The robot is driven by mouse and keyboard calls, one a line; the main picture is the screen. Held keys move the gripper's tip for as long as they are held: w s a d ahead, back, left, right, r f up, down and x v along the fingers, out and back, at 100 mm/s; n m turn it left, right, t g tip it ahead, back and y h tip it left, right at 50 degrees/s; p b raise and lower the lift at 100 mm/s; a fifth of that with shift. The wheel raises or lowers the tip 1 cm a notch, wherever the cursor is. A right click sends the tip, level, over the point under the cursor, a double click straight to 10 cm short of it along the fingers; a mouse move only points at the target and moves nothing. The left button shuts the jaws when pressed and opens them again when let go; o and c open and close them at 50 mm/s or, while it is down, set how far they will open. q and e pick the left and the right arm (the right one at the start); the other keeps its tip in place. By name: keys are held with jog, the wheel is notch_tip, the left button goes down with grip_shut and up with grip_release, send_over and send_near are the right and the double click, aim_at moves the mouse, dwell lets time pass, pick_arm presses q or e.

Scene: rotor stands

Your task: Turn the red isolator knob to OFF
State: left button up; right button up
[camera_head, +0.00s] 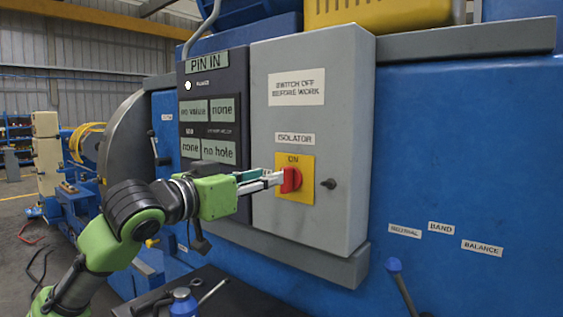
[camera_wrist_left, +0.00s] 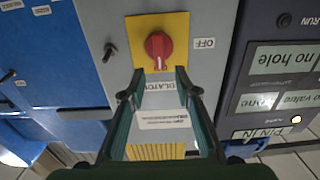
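The red isolator knob (camera_head: 290,181) sits on a yellow plate (camera_head: 307,167) on the grey cabinet door, under an ISOLATOR label. Its grip stands upright, in line with the ON mark above it. The wrist view looks upside down at the knob (camera_wrist_left: 158,46), with an OFF label (camera_wrist_left: 204,43) to its right. My left gripper (camera_head: 276,178) reaches in from the left, its fingertips at the knob. In the wrist view the left gripper (camera_wrist_left: 158,74) has its fingers apart with nothing between them. I cannot tell whether a tip touches the knob. My right gripper is out of view.
A small dark latch (camera_head: 328,184) sticks out right of the plate. A dark display panel (camera_head: 211,110) reading PIN IN stands left of the cabinet (camera_head: 340,90). A blue-topped lever (camera_head: 394,266) rises at the lower right. A yellow crate (camera_head: 385,12) sits above.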

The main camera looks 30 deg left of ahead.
aim_at(288, 179)
pick_arm(q)
jog(key=w+p, duration=0.2)
jog(key=w, duration=0.4)
jog(key=shift+w+d+p, duration=0.2)
jog(key=shift+d+p, duration=0.05)
jog(key=shift+p, duration=0.05)
grip_shut()
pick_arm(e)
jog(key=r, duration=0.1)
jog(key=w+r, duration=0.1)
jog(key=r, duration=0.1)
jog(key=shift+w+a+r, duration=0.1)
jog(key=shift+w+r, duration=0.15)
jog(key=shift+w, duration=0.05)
